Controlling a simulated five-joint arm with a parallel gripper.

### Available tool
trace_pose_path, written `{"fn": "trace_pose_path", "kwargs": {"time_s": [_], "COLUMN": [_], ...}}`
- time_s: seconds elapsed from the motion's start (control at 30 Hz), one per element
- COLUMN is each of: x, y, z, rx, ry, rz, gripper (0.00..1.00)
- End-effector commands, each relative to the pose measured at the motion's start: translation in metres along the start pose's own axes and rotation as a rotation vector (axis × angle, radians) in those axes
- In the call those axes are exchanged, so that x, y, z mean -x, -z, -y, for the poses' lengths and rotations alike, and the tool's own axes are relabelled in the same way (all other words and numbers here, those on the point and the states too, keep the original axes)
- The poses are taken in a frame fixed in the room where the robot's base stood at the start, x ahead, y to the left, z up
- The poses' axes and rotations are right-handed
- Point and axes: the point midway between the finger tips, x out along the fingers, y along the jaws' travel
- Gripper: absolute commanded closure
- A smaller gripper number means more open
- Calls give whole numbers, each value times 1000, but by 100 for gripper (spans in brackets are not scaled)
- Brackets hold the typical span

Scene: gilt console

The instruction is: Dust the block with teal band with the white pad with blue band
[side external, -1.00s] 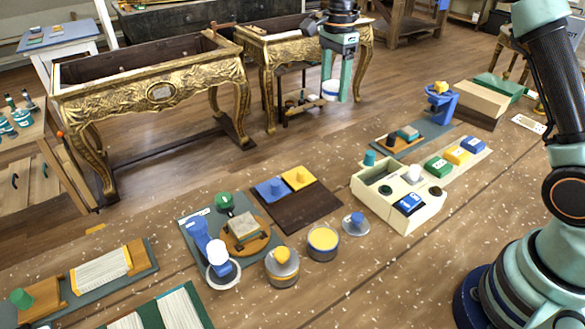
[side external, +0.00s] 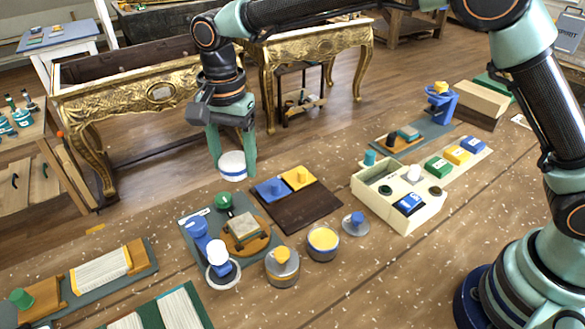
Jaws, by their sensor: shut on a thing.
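My gripper (side external: 232,160) is shut on the white pad with blue band (side external: 232,168). The pad is a short white cylinder with a blue stripe, held upright between the two teal fingers. It hangs in the air above the bench's back edge, apart from everything below. A pale block with a teal-looking edge (side external: 243,226) sits on a round wooden disc (side external: 262,241), nearer the camera than the pad in the picture; its band is too small to make out surely.
A blue stand with a white-topped ring (side external: 218,255) and a green knob (side external: 224,200) flank the disc. Round tins (side external: 323,243) and a dark board with blue and yellow tiles (side external: 297,210) stand to the right. A cream box (side external: 400,205) is farther right.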

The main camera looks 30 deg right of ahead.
Motion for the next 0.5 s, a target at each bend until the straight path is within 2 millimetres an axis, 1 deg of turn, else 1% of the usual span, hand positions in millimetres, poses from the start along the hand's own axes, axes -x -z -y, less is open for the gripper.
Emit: {"fn": "trace_pose_path", "kwargs": {"time_s": [0.03, 0.1, 0.2, 0.37, 0.5], "x": [-2, -3, -5, -11, -22], "y": [-13, -24, -33, -36, -35], "z": [1, 2, 2, 2, 2], "rx": [30, 57, 78, 85, 84], "ry": [-1, 0, -1, -2, -4], "rz": [0, 0, 0, 0, 0], "gripper": [80, 80, 80, 80, 80]}}
